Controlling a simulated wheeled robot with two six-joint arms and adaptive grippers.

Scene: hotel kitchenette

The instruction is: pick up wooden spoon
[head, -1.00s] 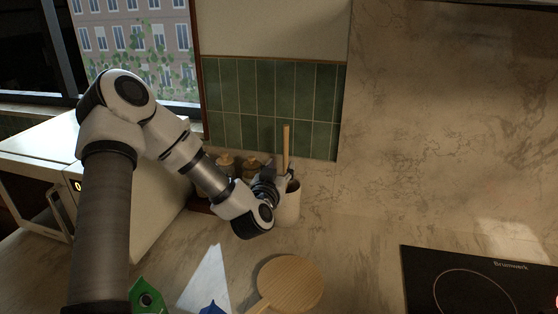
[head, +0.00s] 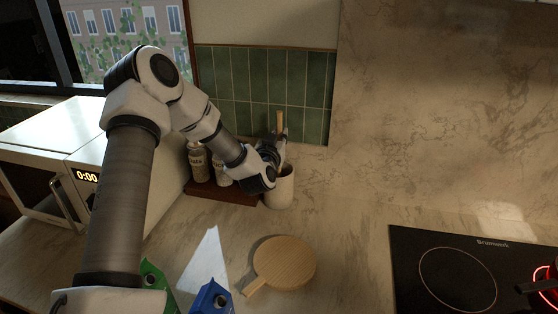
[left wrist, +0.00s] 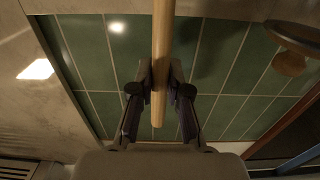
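The wooden spoon (head: 280,121) stands upright in a pale crock (head: 283,190) by the green tiles. Only the upper handle shows; its lower end is hidden in the crock. My left gripper (head: 279,142) is at the handle, above the crock's rim. In the left wrist view the handle (left wrist: 163,35) runs between the two fingertips (left wrist: 160,80). The pads lie close against it on both sides, and the gripper looks shut on it. The handle's end shows between the fingers, toward the palm. My right gripper is in neither view.
Spice jars (head: 198,163) stand on a dark wooden tray (head: 225,193) left of the crock, near the microwave (head: 75,150). A round wooden board (head: 285,262), a blue carton (head: 211,298) and a black cooktop (head: 450,270) are nearer. The counter right of the crock is clear.

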